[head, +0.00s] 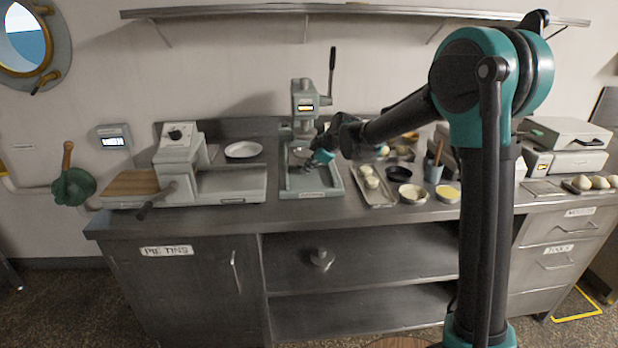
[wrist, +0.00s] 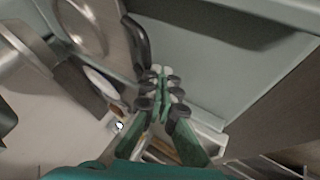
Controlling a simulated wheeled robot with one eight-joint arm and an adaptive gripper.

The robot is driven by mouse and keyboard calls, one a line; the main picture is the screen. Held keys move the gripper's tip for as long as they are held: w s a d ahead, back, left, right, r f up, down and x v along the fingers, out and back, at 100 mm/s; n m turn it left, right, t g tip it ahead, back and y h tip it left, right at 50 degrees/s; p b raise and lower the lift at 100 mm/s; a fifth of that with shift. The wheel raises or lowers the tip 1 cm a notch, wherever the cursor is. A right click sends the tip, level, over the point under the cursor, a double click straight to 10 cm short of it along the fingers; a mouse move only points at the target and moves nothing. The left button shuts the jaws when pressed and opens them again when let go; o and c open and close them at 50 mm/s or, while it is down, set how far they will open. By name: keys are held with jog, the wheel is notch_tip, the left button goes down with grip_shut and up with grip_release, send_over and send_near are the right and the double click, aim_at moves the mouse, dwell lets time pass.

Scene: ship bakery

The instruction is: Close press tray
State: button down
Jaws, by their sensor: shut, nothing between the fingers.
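The press (head: 303,100) stands on the counter, a grey-green machine with an upright dark lever and a small lit display. Its low tray-like base (head: 336,188) lies under the column, with a label on the front edge. I cannot tell how far its tray is drawn out. My gripper (head: 311,166) reaches in from the right, low over the base. In the wrist view my gripper (wrist: 162,85) has its green fingers together with nothing between them. A dark curved handle-like bar (wrist: 138,45) is close beside the fingertips; contact is unclear.
A grey machine with a dial (head: 180,140) and a white plate (head: 243,149) stand left of the press. To the right are a tray of dough balls (head: 377,196), bowls (head: 413,193) and a waffle-iron-like machine (head: 565,140). A shelf (head: 350,12) runs above.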

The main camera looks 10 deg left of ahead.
jog(key=shift+w+a, duration=0.3)
jog(key=shift+w, duration=0.7)
jog(key=shift+w+a, duration=0.3)
jog(key=shift+w, duration=0.65)
jog(key=shift+r, duration=0.1)
jog(key=v, duration=1.2)
jog(key=s+d+f+m+h, duration=0.1)
jog(key=s+d+f+m, duration=0.35)
jog(key=d, duration=0.35)
jog(key=s+d+f+m+h, duration=0.2)
jog(key=s+d+f+m, duration=0.1)
jog(key=s+d, duration=0.3)
jog(key=s+d+f+m+h, duration=0.1)
jog(key=s+d+f+m, duration=0.25)
jog(key=d, duration=0.55)
jog(key=s+d+f+m+h, duration=0.1)
jog(key=s+d+f+m, duration=0.3)
jog(key=s, duration=0.5)
jog(key=s+d+f+m+h, duration=0.1)
jog(key=s+d+f+m, duration=0.4)
jog(key=s+d, duration=0.3)
jog(key=shift+s+f+h, duration=0.4)
jog(key=shift+s+f, duration=0.05)
jog(key=shift+f, duration=0.15)
